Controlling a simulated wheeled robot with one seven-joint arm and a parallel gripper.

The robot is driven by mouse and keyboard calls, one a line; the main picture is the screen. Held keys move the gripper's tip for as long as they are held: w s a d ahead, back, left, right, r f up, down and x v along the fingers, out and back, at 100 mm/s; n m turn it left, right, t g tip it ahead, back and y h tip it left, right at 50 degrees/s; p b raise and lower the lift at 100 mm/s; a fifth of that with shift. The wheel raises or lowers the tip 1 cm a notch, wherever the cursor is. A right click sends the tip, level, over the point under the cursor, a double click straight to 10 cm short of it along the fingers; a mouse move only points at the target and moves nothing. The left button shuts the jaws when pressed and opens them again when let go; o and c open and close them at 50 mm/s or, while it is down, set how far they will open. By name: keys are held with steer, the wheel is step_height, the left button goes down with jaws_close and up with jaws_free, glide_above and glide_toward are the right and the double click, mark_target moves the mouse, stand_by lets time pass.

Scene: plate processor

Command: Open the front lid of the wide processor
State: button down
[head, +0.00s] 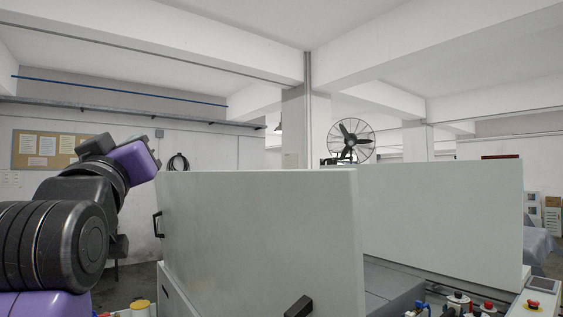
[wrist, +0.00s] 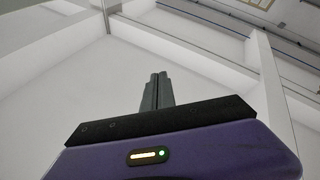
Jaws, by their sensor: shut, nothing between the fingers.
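The wide processor is in the head view, with a grey deck (head: 392,284) low at the right. A large pale panel, which looks like its front lid (head: 255,215), stands up steeply in the middle. A black handle (head: 157,224) is on its left edge. A second black grip (head: 298,306) shows low in front of it. My gripper (wrist: 157,77) is shut and empty in the wrist view, with the ceiling behind it. In the head view my purple wrist is at the left, near the panel's top left corner. I cannot tell whether they touch.
A second pale upright panel (head: 440,212) stands behind at the right. A control box with a red button (head: 533,304) is at the lower right. A fan (head: 351,140) and a notice board (head: 45,149) are farther back. The space above the panels looks clear.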

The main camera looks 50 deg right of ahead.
steer(key=s+d+r+m+g+y+p, duration=0.1)
steer(key=s+d+r+m+g+p, duration=0.25)
steer(key=s+d+r+g, duration=0.75)
steer(key=s+f+y, duration=0.1)
steer(key=s+y, duration=0.2)
steer(key=s, duration=0.1)
steer(key=n+g+y+b, duration=0.2)
steer(key=g+y+b, duration=0.1)
steer(key=g+b, duration=0.15)
glide_toward(287, 196)
steer(key=shift+t, duration=0.35)
steer(key=shift+s+b+x, duration=0.15)
steer(key=shift+b+x, duration=0.05)
steer(key=shift+x, duration=0.8)
steer(key=shift+s+b+x, duration=0.15)
steer(key=shift+x, duration=0.9)
steer(key=shift+f, duration=0.1)
